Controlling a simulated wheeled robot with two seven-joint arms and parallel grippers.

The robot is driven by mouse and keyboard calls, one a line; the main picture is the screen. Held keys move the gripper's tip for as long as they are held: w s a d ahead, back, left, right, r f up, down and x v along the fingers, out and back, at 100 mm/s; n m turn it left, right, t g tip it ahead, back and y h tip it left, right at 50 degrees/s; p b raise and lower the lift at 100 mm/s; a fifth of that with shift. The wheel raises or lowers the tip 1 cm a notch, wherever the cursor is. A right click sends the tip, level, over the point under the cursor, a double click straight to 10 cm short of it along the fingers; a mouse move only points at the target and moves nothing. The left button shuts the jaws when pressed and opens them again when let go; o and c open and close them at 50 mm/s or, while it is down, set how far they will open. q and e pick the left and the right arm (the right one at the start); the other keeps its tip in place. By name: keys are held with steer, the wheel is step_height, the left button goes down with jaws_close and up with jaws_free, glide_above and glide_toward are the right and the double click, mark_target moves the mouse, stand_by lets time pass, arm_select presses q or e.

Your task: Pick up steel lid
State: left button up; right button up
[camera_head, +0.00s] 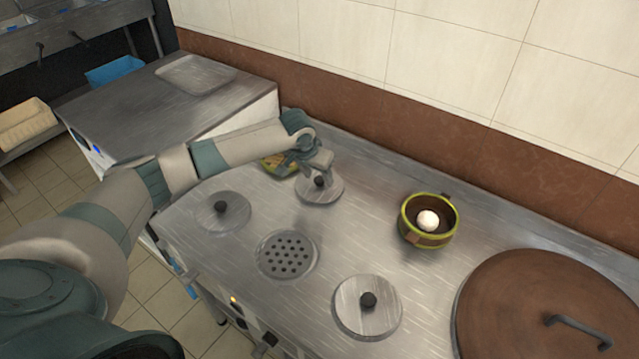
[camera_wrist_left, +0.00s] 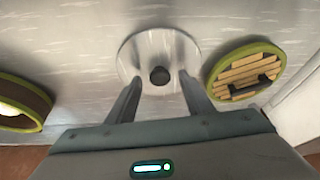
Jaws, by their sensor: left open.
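A round steel lid (camera_head: 318,194) with a black knob lies on the steel counter near the back wall. My left gripper (camera_head: 322,170) is over it and partly hides it. In the left wrist view the same lid (camera_wrist_left: 148,50) lies just ahead of my open left gripper (camera_wrist_left: 160,90). Its knob (camera_wrist_left: 159,75) shows between the two fingers, with nothing held. I cannot tell how far above the knob the fingertips are. Two similar steel lids lie on the counter, one at left (camera_head: 236,209) and one at front (camera_head: 350,312). My right gripper is not in view.
A green-rimmed bowl (camera_head: 405,228) with a white ball stands to the right. A green-rimmed bamboo-slatted item (camera_wrist_left: 232,75) sits close beside the lid. A perforated drain plate (camera_head: 287,237) and a large brown lid (camera_head: 510,300) are on the counter. The tiled wall (camera_head: 440,60) bounds the back.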

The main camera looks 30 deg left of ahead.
arm_select(q)
steer(key=shift+w+f, duration=0.2)
steer(key=shift+f, duration=0.25)
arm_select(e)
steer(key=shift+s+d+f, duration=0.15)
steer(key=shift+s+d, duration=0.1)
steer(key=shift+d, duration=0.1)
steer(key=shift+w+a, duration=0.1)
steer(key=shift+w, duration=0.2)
arm_select(q)
steer(key=c, duration=1.1)
steer(key=shift+c, duration=0.2)
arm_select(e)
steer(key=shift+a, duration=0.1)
arm_select(q)
steer(key=shift+r, duration=0.15)
